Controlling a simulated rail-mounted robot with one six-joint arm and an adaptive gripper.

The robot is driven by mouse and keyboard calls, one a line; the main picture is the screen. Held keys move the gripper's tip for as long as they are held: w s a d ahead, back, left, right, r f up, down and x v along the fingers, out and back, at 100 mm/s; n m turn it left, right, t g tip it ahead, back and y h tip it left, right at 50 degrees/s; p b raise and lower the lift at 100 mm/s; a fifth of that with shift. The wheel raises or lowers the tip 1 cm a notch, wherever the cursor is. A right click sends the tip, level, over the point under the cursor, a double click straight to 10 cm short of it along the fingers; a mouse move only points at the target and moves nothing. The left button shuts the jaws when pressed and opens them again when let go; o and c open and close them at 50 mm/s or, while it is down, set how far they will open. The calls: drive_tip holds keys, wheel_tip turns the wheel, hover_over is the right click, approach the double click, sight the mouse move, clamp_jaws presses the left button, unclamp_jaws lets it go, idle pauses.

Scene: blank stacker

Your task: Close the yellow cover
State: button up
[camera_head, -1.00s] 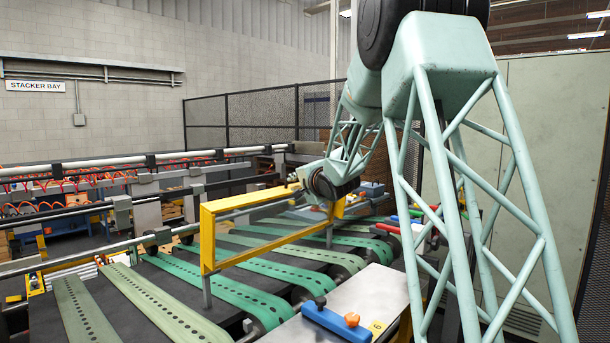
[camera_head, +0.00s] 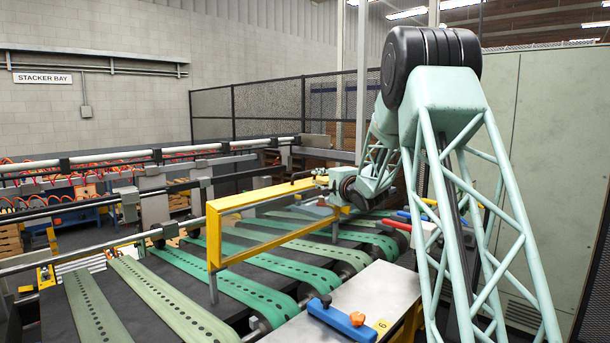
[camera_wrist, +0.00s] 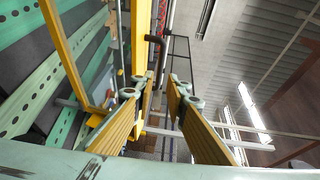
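The yellow cover (camera_head: 214,236) is a yellow frame with a see-through panel, standing raised and upright above the green perforated belts in the head view. Its yellow bars also show at the left of the wrist view (camera_wrist: 68,58). My gripper (camera_head: 318,179) is by the far right end of the cover's top bar in the head view. In the wrist view my gripper (camera_wrist: 158,92) has its two yellow-padded fingers apart, with nothing seen between them. A dark bent handle (camera_wrist: 154,40) shows just beyond the fingertips. Whether the fingers touch the cover cannot be told.
Green belts (camera_head: 228,282) run over the dark bed below the cover. A blue block with an orange knob (camera_head: 338,319) sits on a grey plate (camera_head: 388,288) at front. Rails (camera_head: 120,157) cross behind, with mesh fencing (camera_head: 265,108) beyond and a tall cabinet (camera_head: 550,150) at right.

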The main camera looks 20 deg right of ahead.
sight(305, 173)
drive_tip(key=shift+w, duration=0.15)
drive_tip(key=shift+w+d+f+p, duration=0.1)
drive_tip(key=shift+w+f+p, duration=0.1)
drive_tip(key=shift+w, duration=2.05)
drive_tip(key=shift+w+f+p, duration=0.1)
drive_tip(key=shift+w+p, duration=0.15)
drive_tip(key=shift+w, duration=1.95)
drive_tip(key=shift+w+d+f+p, duration=0.1)
drive_tip(key=shift+w+f+p, duration=0.1)
drive_tip(key=shift+w, duration=2.05)
clamp_jaws()
drive_tip(key=shift+s+f+b, duration=0.1)
drive_tip(key=shift+s+b, duration=0.05)
drive_tip(key=shift+b, duration=0.15)
